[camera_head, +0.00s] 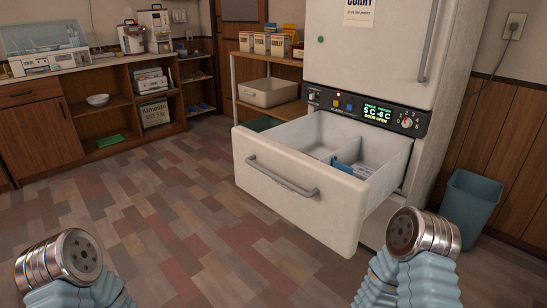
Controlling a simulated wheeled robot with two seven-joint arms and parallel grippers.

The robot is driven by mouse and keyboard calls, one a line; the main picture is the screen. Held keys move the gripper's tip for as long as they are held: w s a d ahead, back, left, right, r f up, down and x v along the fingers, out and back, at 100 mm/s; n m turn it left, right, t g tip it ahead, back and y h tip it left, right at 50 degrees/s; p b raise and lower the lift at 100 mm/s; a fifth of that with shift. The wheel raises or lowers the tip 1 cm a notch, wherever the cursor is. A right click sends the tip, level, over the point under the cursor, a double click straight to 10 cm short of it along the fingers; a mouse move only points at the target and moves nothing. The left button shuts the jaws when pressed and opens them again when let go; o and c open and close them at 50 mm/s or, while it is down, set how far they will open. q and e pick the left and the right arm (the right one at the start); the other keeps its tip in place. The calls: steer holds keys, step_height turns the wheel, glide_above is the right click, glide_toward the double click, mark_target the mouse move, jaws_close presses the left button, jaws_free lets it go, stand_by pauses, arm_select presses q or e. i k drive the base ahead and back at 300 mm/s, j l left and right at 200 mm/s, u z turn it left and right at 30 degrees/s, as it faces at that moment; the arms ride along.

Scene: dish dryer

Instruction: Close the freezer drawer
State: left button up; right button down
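The white freezer drawer (315,208) is pulled well out of the lower part of the white fridge-freezer (372,48). Its grey bar handle (283,177) runs across the drawer front. A divider splits the inside, and a blue-and-white item (352,169) lies in it; the drawer floor is partly hidden by the front wall. The panel display above reads "DOOR OPEN". Two of my arm parts with round metal ends show at the bottom left and bottom right, both apart from the drawer in the picture. No gripper fingers show on either arm.
A blue-grey bin (469,205) stands right of the freezer. A wooden shelf (270,107) with boxes and a white tub (266,92) is behind the drawer on the left. A wooden counter (35,130) lines the left wall. The plank floor before the drawer is clear.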

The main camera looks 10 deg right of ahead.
mark_target(330, 204)
steer(key=i+j, duration=0.35)
steer(key=i+j+u, duration=0.1)
steer(key=i+j, duration=0.25)
steer(key=i, duration=0.15)
